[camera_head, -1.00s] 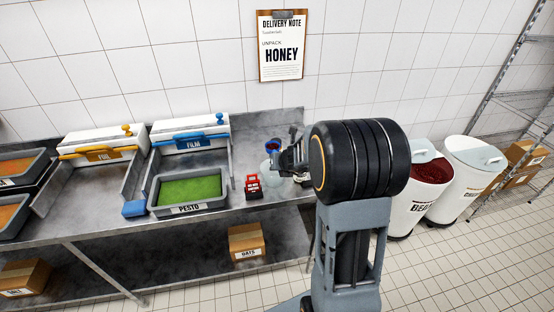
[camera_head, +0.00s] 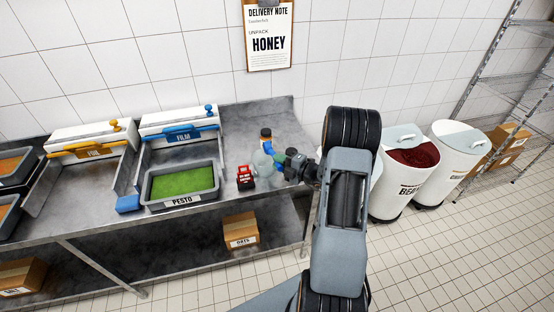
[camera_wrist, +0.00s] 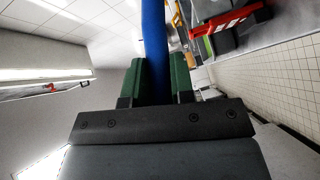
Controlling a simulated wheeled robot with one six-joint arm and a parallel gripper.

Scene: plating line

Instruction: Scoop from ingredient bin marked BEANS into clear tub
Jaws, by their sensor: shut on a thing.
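My gripper (camera_head: 292,165) is over the right end of the steel counter, its green fingers shut on the blue handle of the scoop (camera_wrist: 154,45). In the head view the blue scoop (camera_head: 269,147) shows above the clear tub (camera_head: 262,165). The scoop looks tilted there; whether beans are in it is too small to tell. The tub stands on the counter, its contents unclear. The white bin marked BEANS (camera_head: 396,190) stands on the floor to the right, open, with dark red beans (camera_head: 415,157) inside; my arm covers its left side.
A small red device (camera_head: 245,177) stands just left of the tub. Farther left are a grey PESTO tray (camera_head: 181,200) and the FILM dispenser (camera_head: 180,125). A second white bin (camera_head: 455,165) stands right of the beans. A carton (camera_head: 241,230) sits on the lower shelf.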

